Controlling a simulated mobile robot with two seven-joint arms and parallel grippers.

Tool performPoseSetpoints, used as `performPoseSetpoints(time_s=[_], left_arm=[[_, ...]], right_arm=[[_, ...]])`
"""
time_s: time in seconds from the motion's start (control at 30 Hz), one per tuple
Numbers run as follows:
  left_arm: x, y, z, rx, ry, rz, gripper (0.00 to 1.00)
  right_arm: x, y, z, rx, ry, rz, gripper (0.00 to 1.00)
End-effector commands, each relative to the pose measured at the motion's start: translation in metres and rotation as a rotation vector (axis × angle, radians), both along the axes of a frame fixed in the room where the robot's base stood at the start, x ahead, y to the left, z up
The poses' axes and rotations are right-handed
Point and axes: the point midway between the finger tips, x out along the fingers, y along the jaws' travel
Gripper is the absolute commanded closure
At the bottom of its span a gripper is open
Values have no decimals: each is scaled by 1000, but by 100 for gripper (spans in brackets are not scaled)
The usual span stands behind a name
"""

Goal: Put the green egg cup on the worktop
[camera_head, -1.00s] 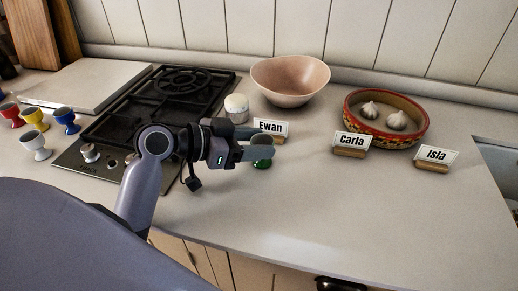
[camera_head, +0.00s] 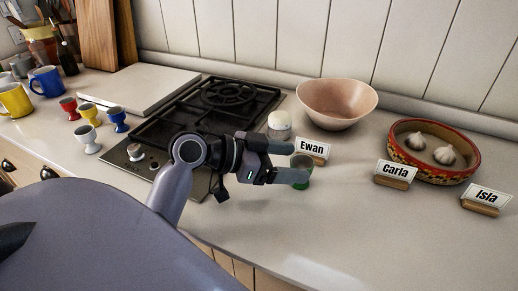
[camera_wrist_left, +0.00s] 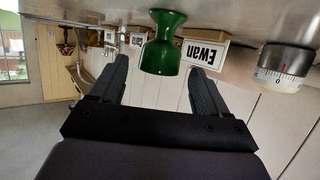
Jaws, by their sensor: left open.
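The green egg cup (camera_head: 303,165) is upright on the worktop (camera_head: 345,225), just in front of the "Ewan" name card (camera_head: 312,149). My left gripper (camera_head: 292,160) is open at the cup, with its fingers spread. In the left wrist view, which is upside down, the green egg cup (camera_wrist_left: 162,50) has its foot toward the worktop and its bowl in line with the gap between the two fingers (camera_wrist_left: 160,85). I see no finger pressed on it there. In the head view a finger hides part of the cup. My right gripper is not in view.
A white kitchen timer (camera_head: 279,125) and a pink bowl (camera_head: 337,103) stand behind. The hob (camera_head: 205,110) is left of the gripper. The "Carla" card (camera_head: 395,173), "Isla" card (camera_head: 486,198) and garlic bowl (camera_head: 400,140) are right. The front worktop is clear. Other egg cups (camera_head: 88,138) stand far left.

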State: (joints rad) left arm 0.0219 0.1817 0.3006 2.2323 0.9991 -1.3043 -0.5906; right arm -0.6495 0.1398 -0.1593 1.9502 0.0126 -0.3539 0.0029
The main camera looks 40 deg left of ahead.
Motion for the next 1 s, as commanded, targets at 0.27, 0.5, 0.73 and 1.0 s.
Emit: performPoseSetpoints(time_s=[0.27,0.5,0.73,1.0], left_arm=[[-46,35,19,7,1,1,24],[-70,52,31,4,1,-1,24],[-78,57,35,3,0,-2,24],[-78,57,35,3,0,-2,24]], right_arm=[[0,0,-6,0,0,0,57],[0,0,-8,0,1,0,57],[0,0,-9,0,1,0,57],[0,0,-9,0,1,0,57]])
